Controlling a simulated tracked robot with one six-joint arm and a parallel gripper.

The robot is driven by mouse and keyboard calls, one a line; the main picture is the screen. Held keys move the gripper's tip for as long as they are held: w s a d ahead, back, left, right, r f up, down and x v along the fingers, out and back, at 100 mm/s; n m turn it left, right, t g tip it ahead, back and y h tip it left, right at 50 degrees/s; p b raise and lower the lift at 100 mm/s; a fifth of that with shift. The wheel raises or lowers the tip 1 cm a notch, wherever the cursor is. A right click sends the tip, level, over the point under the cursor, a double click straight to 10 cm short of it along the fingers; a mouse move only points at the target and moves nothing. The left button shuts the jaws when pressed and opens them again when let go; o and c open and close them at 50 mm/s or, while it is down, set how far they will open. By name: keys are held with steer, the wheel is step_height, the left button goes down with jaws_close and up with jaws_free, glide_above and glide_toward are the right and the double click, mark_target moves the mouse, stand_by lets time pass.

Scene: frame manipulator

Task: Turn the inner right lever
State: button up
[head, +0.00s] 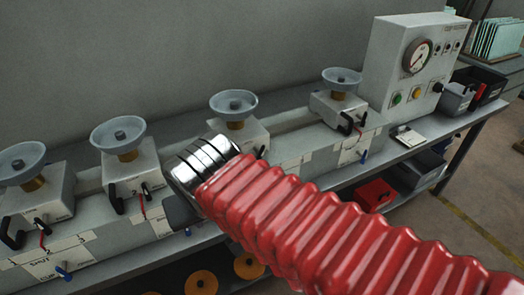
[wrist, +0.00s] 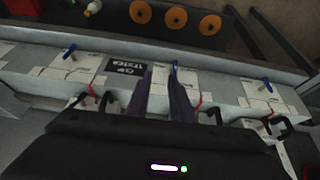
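In the head view several valve units stand in a row on the bench, each with a grey disc on top and black handles in front. The inner right unit (head: 236,108) is third from the left, and my red arm hides much of its front. In the wrist view my gripper (wrist: 160,76) points at the bench with its two dark fingers apart and nothing held. A blue lever (wrist: 173,68) lies near the fingertips; I cannot tell whether it touches or which unit it belongs to. Other blue levers (wrist: 68,52) (wrist: 267,85) sit to either side.
A control box (head: 412,65) with a gauge and buttons stands at the bench's right end, near dark bins (head: 482,88). Orange discs (wrist: 175,18) lie on the lower shelf. Black handles (wrist: 105,100) stand close beside my fingers. A red box (head: 374,193) sits below.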

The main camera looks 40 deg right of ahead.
steer(key=shift+s+a+r+n+t+y, duration=0.15)
steer(key=shift+a+n+y, duration=0.25)
steer(key=shift+a+n, duration=0.4)
steer(key=shift+s+a+n+t+y, duration=0.15)
steer(key=shift+a+n+y, duration=0.25)
steer(key=shift+a+n, duration=0.4)
steer(key=shift+w+a, duration=0.1)
